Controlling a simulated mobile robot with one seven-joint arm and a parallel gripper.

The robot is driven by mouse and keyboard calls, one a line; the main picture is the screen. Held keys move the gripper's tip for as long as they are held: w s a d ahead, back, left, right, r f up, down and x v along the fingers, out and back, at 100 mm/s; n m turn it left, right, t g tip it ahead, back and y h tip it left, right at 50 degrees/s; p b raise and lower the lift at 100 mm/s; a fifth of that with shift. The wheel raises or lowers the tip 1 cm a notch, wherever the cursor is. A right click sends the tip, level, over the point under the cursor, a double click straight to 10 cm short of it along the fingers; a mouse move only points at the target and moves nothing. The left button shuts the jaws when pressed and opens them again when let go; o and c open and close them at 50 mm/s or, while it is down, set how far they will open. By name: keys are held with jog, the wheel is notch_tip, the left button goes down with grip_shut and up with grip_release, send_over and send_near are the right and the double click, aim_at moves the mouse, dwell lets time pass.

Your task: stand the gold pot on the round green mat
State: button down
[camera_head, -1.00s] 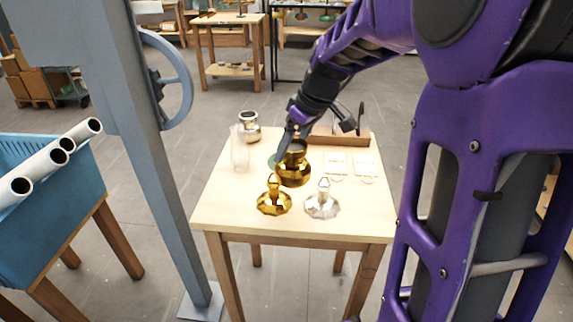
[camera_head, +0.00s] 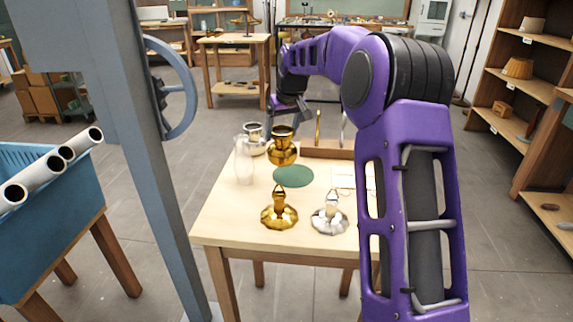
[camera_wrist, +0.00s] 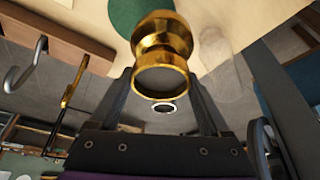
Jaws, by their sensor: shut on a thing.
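The gold pot (camera_head: 283,150) is held between the fingers of my gripper (camera_head: 287,121), which is shut on it. In the head view the pot hangs upright above the table, just behind and a little left of the round green mat (camera_head: 294,177). The mat lies flat and bare on the table. In the wrist view the pot (camera_wrist: 162,45) sits between the two fingers (camera_wrist: 162,85), and part of the mat (camera_wrist: 126,14) shows beyond it. The pot's underside is hidden.
A clear glass chimney (camera_head: 244,163) and a silver pot (camera_head: 254,138) stand left of the held pot. A gold lamp piece (camera_head: 279,214) and a silver one (camera_head: 329,219) stand at the front. A wooden rack (camera_head: 327,150) with hooks is at the back right.

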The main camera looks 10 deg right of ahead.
aim_at(282, 150)
jog(key=shift+f+b, duration=0.45)
jog(key=shift+f, duration=2.95)
jog(key=shift+f, duration=0.2)
grip_release()
jog(key=shift+s+r, duration=0.15)
jog(key=shift+r, duration=0.4)
jog(key=p+v, duration=0.1)
jog(key=v, duration=1)
jog(key=shift+s+r, duration=0.1)
jog(key=shift+s, duration=0.05)
